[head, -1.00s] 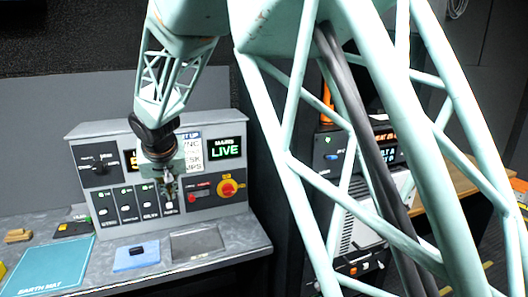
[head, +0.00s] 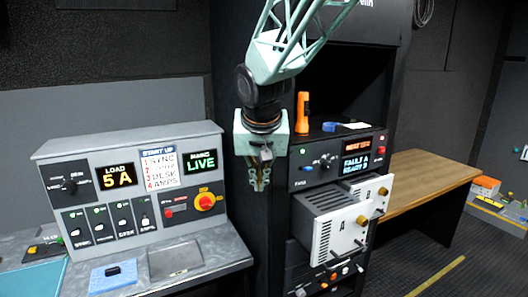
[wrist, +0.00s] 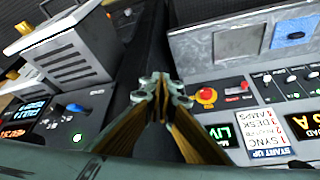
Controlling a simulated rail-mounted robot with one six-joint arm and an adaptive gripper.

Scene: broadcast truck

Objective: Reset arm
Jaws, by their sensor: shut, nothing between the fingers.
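My gripper (head: 260,182) hangs pointing down in the head view, in front of the dark rack and just right of the grey control panel (head: 130,143). Its fingers are shut with nothing between them. In the wrist view my gripper (wrist: 160,88) shows its fingertips together over dark space, clear of the equipment. The panel reads "LOAD 5 A" and "MAINS LIVE", with a start-up list (head: 160,169) between the two displays. A red knob on a yellow base (head: 205,201) sits at the panel's right.
Two rack modules (head: 338,235) stick out from the rack on the right. An orange torch (head: 302,112) stands on the unit showing "FAULT A READY 3". A wooden bench (head: 420,170) is beyond. A blue pad (head: 113,275) and a grey mat (head: 175,262) lie on the desk.

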